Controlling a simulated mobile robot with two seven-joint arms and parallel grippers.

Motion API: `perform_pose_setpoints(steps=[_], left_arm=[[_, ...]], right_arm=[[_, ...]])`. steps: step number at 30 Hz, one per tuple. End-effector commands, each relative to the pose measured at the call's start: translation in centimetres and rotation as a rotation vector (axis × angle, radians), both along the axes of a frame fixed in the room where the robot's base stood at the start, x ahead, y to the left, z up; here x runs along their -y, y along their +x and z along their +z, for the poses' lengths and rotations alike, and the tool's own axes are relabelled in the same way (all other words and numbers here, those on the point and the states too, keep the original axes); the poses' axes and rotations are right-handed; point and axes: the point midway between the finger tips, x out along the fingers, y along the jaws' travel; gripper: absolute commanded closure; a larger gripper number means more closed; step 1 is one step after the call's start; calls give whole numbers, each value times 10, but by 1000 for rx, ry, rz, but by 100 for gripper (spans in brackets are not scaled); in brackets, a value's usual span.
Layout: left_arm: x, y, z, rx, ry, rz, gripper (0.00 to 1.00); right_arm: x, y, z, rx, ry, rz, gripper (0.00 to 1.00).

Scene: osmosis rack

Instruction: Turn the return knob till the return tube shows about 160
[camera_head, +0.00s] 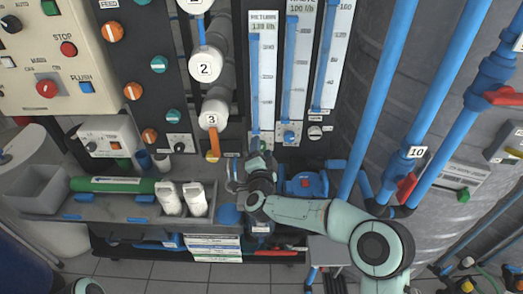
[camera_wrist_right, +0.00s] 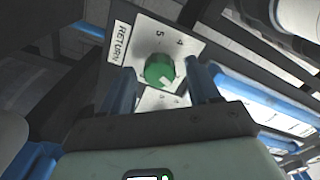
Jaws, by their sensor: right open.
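The return tube (camera_head: 263,75) is the leftmost of the tall blue-filled gauges in the head view. Its header seems to read about 130 l/h, though the print is small. The green return knob (camera_wrist_right: 160,70) shows in the wrist view on a white dial plate with the marks 4 and 5, beside a RETURN label (camera_wrist_right: 120,43). My right gripper (camera_head: 256,152) is below the return tube in the head view and hides the knob there. In the wrist view its open fingers (camera_wrist_right: 162,74) stand on either side of the knob; contact cannot be told. My left gripper is not in view.
A second gauge (camera_head: 296,70) marked 100 l/h and a third (camera_head: 331,55) stand to the right. White housings numbered 2 (camera_head: 206,64) and 3 (camera_head: 213,116) are to the left. Blue pipes (camera_head: 395,75) rise at right. A grey shelf (camera_head: 110,207) holds bottles at left.

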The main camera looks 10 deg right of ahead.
Motion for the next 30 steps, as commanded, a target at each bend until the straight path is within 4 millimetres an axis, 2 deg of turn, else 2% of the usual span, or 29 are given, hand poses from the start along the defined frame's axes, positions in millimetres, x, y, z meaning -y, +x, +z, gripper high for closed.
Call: perform_pose_setpoints(steps=[3,8,9,20,30], left_arm=[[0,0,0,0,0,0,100],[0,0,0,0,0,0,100],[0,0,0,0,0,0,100],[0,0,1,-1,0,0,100],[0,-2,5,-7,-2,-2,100]], right_arm=[[0,0,0,0,0,0,39],[0,0,0,0,0,0,91],[0,0,0,0,1,0,95],[-1,-1,1,-10,-53,1,95],[-2,-1,2,-57,-288,1,95]])
